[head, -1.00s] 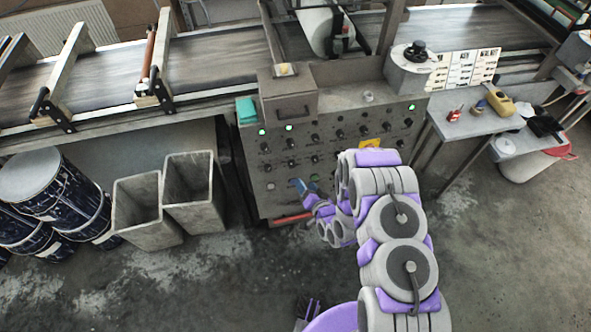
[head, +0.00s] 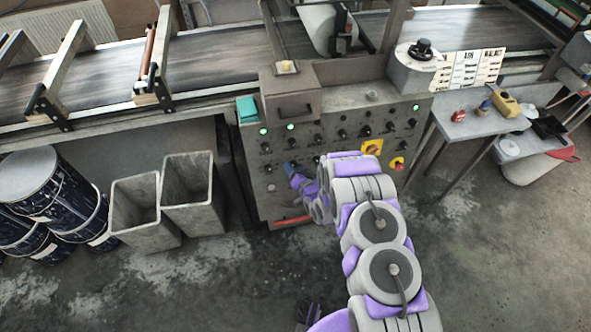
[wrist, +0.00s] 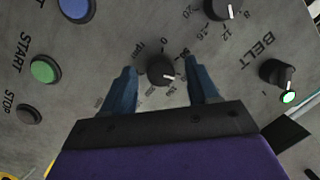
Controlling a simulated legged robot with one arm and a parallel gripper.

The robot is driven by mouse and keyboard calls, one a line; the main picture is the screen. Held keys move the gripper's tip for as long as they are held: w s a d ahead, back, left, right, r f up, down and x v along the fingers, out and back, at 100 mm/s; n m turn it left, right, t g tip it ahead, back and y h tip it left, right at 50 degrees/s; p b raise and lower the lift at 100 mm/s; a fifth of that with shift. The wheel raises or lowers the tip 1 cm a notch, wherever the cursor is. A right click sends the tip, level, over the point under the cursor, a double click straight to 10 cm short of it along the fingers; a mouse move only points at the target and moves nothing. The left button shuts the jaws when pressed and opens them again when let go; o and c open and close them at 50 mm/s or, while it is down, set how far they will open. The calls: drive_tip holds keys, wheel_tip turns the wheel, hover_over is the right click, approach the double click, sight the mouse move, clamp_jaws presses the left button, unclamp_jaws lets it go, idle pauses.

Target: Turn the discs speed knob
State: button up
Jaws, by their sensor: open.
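In the wrist view, a black round knob (wrist: 161,71) with a white pointer line sits on the grey panel (wrist: 105,50), with a ring of small numbers and "rpm" around it. Its name label is hidden or unreadable, so I cannot tell if it is the discs speed knob. My gripper (wrist: 161,82) is open, with one blue finger on each side of this knob and gaps to both. In the head view, my gripper (head: 288,168) is at the lower front of the control panel (head: 262,203), and the knob is hidden there.
Near the knob are a green START button (wrist: 45,69), a dark STOP button (wrist: 29,114), a blue button (wrist: 75,8), a BELT knob (wrist: 277,73) and another dial (wrist: 222,8). A yellow-backed red switch (head: 372,147) is right of my arm. Grey bins (head: 192,193) stand left of the panel.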

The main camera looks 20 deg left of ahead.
drive_tip(key=shift+d, duration=0.15)
drive_tip(key=c, duration=1)
drive_tip(key=shift+r, duration=0.1)
